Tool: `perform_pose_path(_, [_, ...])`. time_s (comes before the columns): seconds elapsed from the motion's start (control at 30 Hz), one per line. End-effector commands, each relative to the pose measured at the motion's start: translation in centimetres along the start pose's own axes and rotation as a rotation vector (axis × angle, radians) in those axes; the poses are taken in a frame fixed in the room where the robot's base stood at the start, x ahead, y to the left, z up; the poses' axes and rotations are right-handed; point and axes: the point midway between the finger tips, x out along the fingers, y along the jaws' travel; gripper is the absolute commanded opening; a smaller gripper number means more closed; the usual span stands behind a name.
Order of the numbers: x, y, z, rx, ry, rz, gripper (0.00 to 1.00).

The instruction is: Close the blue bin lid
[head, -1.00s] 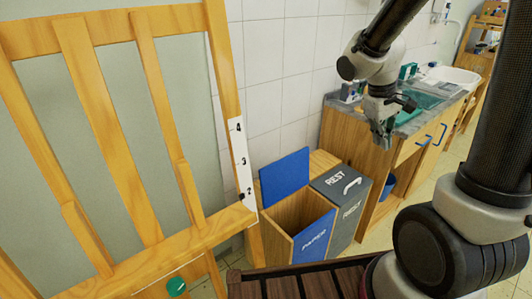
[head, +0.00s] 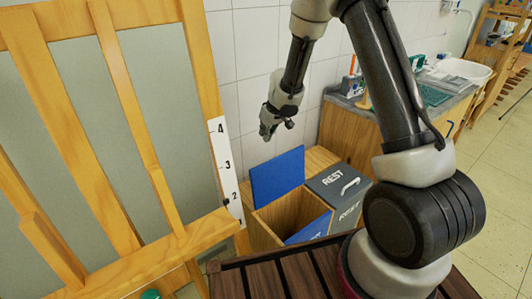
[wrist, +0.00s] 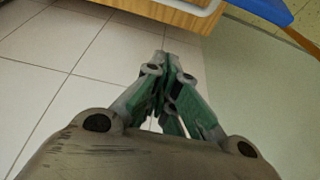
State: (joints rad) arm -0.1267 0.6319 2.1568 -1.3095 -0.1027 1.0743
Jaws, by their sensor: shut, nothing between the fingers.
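The blue bin lid (head: 277,178) stands open and upright at the back of the wooden paper bin, near the tiled wall. The bin's open compartment (head: 290,212) shows in front of it, with the blue front panel (head: 310,228) below. My gripper (head: 267,134) is shut and empty, pointing down above the lid's upper left edge, apparently apart from it. In the wrist view my gripper's closed green fingers (wrist: 166,60) show in the middle. A blue panel edge, seemingly the lid (wrist: 262,9), shows at the top right there.
The grey REST bin lid (head: 338,178) is closed beside the open bin on the right. A wooden easel (head: 160,215) stands close on the left. The sink counter (head: 385,112) is behind at right, and the tiled wall (head: 240,62) is behind the bins.

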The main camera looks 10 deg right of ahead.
Motion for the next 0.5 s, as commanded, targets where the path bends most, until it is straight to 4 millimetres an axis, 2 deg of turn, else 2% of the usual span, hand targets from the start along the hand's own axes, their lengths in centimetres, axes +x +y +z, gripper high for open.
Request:
perform_pose_path(0.17, [2.4,-0.1,0.1,0.000,-0.003,0.000,0.00])
perform_pose_path(0.5, [9.5,0.0,0.1,-0.002,-0.003,0.002,0.00])
